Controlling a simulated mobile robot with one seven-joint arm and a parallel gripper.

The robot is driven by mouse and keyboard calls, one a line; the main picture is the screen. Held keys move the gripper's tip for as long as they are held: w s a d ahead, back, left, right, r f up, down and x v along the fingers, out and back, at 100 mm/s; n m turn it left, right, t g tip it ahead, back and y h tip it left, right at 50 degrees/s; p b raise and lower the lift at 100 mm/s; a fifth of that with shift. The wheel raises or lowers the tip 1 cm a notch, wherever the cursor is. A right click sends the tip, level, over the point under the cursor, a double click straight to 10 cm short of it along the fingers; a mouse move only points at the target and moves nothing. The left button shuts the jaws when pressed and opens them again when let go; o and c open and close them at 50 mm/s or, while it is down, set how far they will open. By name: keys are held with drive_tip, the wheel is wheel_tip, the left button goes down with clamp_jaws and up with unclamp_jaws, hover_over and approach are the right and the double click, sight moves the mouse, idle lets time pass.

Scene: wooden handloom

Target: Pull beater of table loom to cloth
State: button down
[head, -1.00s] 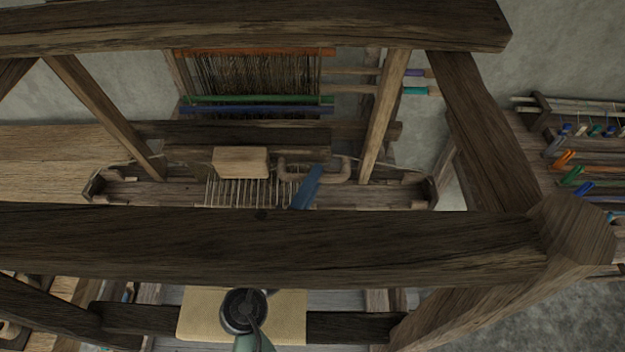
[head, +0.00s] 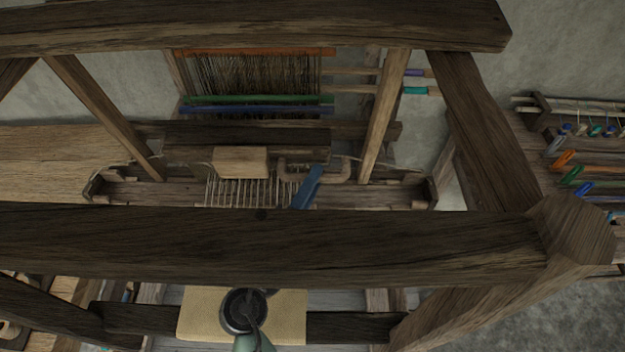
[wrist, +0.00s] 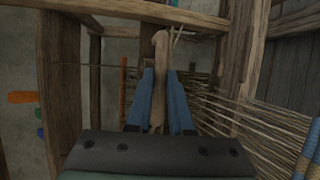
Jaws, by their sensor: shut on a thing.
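The beater's pale wooden handle (head: 338,178) is a curved bar on the dark beater beam (head: 190,157) in the middle of the head view. A pale block (head: 240,161) and a row of thin upright rods (head: 230,192) are beside it. My gripper (wrist: 160,75) is shut on the handle (wrist: 159,55); its blue fingers lie on both sides of it in the wrist view. In the head view one blue finger shows at the handle, and a thick front beam hides most of my arm. A beige cloth-like panel (head: 290,325) lies below that beam.
The thick front beam (head: 400,240) and slanted posts (head: 383,115) of the wooden frame close in around my arm. Warp threads (head: 250,75) with green and blue bars hang behind. A rack of coloured shuttles (head: 575,165) stands at the right.

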drive_tip(key=s+r+n+g+y+p, duration=0.1)
drive_tip(key=s+r+g+p, duration=0.2)
drive_tip(key=s+p, duration=0.8)
drive_tip(key=g+p, duration=0.1)
drive_tip(key=p, duration=0.6)
drive_tip(key=shift+r+n, duration=0.25)
drive_tip(key=shift+n, duration=0.05)
drive_tip(key=shift+s, duration=0.25)
